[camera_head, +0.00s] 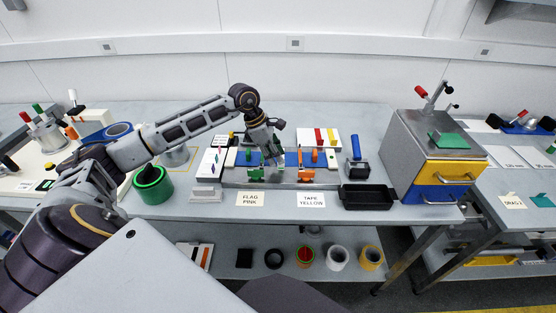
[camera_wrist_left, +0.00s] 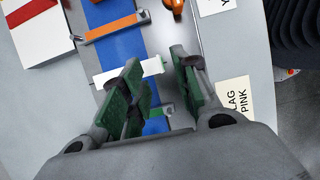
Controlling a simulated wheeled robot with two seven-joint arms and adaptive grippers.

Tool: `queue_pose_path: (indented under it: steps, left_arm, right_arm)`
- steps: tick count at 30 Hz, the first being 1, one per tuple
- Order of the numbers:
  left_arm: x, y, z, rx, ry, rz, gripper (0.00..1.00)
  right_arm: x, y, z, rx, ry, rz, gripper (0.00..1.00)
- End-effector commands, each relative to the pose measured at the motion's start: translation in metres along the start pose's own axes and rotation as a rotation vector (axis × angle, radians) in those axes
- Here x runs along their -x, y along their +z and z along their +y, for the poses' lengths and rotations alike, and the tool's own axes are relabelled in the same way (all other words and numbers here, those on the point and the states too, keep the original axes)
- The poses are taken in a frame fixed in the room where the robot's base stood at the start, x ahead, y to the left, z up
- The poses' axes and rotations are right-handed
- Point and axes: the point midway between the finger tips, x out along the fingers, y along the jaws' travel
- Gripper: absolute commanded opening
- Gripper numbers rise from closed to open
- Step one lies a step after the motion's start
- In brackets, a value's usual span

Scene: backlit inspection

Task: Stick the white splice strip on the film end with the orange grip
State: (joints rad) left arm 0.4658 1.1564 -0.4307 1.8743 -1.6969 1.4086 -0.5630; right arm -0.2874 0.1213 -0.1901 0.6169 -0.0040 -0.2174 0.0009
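In the left wrist view, a blue film (camera_wrist_left: 110,10) runs along a grey plate with an orange grip (camera_wrist_left: 113,28) across it. A white splice strip (camera_wrist_left: 152,68) lies crosswise between the orange grip and a green grip (camera_wrist_left: 163,111). The left finger partly hides the strip. I cannot tell whether it touches the film. My left gripper (camera_wrist_left: 158,58) is open, with a clear gap between its green-padded fingers. In the head view, the left gripper (camera_head: 269,158) is low over the middle of the splicing plate (camera_head: 234,182), and hides part of it. My right gripper is out of view.
Cards reading FLAG PINK (camera_head: 250,199) and TAPE YELLOW (camera_head: 311,200) lie in front of the plate. A black tray (camera_head: 367,197) and a drawer cabinet (camera_head: 410,135) stand to the right.

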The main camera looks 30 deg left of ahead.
Motion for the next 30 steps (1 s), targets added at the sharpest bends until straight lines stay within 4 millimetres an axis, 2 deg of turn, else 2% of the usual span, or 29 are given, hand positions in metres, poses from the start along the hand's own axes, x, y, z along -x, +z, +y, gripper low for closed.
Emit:
queue_pose_path:
  steps: [6,12,30]
  left_arm:
    - [0.026,0.0,0.001,0.0,0.002,0.001,0.3]
    - [0.038,0.0,0.0,0.0,0.001,0.0,0.3]
    - [0.041,0.0,0.0,0.0,0.0,0.0,0.3]
  right_arm:
    - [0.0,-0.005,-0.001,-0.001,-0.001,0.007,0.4]
    - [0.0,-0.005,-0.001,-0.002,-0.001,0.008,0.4]
    - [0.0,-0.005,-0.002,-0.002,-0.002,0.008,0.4]
